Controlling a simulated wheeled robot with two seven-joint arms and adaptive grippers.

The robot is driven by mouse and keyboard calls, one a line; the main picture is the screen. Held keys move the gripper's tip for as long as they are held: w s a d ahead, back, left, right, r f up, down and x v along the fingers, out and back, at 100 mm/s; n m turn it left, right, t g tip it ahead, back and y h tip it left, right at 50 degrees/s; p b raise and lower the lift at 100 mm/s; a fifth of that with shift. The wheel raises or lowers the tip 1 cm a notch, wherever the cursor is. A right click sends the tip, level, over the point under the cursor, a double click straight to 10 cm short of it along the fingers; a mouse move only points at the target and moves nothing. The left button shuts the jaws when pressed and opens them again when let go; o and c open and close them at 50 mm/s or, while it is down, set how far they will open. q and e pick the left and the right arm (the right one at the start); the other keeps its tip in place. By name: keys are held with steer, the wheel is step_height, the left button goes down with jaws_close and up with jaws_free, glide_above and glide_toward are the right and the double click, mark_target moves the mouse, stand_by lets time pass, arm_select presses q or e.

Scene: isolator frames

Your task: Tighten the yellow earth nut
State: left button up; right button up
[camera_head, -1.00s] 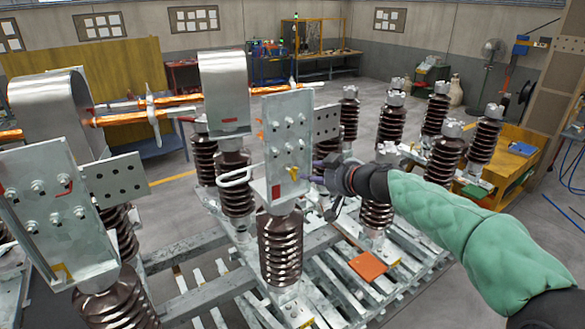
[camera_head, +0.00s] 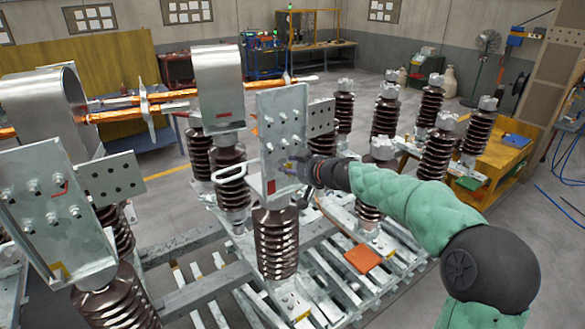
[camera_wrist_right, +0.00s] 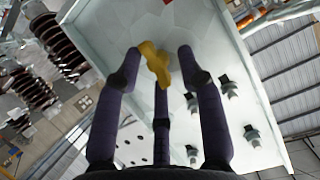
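The yellow earth nut (camera_wrist_right: 155,63) shows in the right wrist view as a yellow, winged piece against the grey metal plate (camera_wrist_right: 120,25). My right gripper (camera_wrist_right: 160,62) is open, with its dark fingers spread on both sides of the nut and a third finger below it. I see a gap between the side fingertips and the nut; whether the third finger touches it I cannot tell. In the head view the right gripper (camera_head: 292,166) is at the lower right of the upright plate (camera_head: 284,120) and hides the nut. My left gripper is not in view.
Several hex bolts (camera_wrist_right: 228,88) stick out of the plate beside the fingers. Brown ribbed insulators (camera_head: 275,245) stand below and around it on a slatted metal frame. An orange square (camera_head: 362,258) lies on the frame. A similar bolted plate (camera_head: 50,215) is at the left.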

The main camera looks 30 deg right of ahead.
steer(key=shift+d, duration=0.1)
jaws_close()
steer(key=shift+s+f+m+t+y+b, duration=0.2)
steer(key=shift+m+t+b, duration=1.3)
steer(key=shift+m+b, duration=4.05)
steer(key=shift+w+f+m+t+y+b, duration=0.1)
steer(key=shift+f+m+t+y+b, duration=0.3)
steer(key=shift+m+t+b, duration=3.15)
steer(key=shift+s+f+m+g+y+b, duration=0.15)
steer(key=shift+f+m+g+b, duration=0.35)
steer(key=shift+m+b, duration=7.05)
steer(key=shift+w+r+b, duration=0.1)
steer(key=shift+r+b, duration=0.05)
steer(key=shift+b, duration=0.25)
